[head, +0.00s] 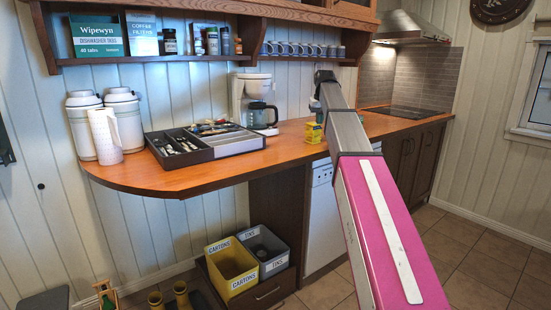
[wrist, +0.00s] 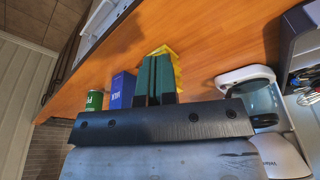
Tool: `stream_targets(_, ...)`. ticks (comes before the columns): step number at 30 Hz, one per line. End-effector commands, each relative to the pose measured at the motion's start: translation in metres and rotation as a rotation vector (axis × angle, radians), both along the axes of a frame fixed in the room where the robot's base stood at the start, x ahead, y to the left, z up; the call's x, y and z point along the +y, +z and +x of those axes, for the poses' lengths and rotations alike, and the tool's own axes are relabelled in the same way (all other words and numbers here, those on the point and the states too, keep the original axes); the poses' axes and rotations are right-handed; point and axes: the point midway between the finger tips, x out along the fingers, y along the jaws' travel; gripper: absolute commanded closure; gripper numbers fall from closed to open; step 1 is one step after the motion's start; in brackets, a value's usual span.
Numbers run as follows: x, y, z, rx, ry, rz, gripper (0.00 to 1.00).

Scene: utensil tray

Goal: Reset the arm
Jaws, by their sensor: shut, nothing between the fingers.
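My gripper (wrist: 156,60) shows in the wrist view with its dark green fingers together and nothing between them. It is above the orange wooden counter (wrist: 215,40). A yellow box (wrist: 166,52) appears just behind the fingertips and is partly covered by them; I cannot tell the gap. In the head view my arm reaches up over the counter, and its own links hide the fingers. The utensil tray (head: 205,155), dark with a grey section, stands on the counter to the left, with cutlery in it.
A blue carton (wrist: 122,92) and a green can (wrist: 94,101) stand beside the fingers. The coffee maker (head: 240,100) stands behind the tray. The yellow box (head: 313,132) is near my arm. A shelf (head: 200,59) overhangs the counter. Yellow (head: 231,268) and grey (head: 265,250) bins sit below.

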Motion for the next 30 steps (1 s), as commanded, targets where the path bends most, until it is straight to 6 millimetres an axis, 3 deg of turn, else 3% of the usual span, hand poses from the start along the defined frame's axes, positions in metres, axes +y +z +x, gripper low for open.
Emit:
stream_targets(8,0.000,-0.075,-0.024,0.026,-0.011,0.000,1.00)
stream_targets(14,0.000,-0.159,-0.058,0.056,-0.023,-0.001,1.00)
stream_targets(21,0.000,-0.260,-0.113,0.096,-0.041,-0.003,1.00)
stream_targets(30,0.001,-0.370,-0.200,0.147,-0.062,-0.005,1.00)
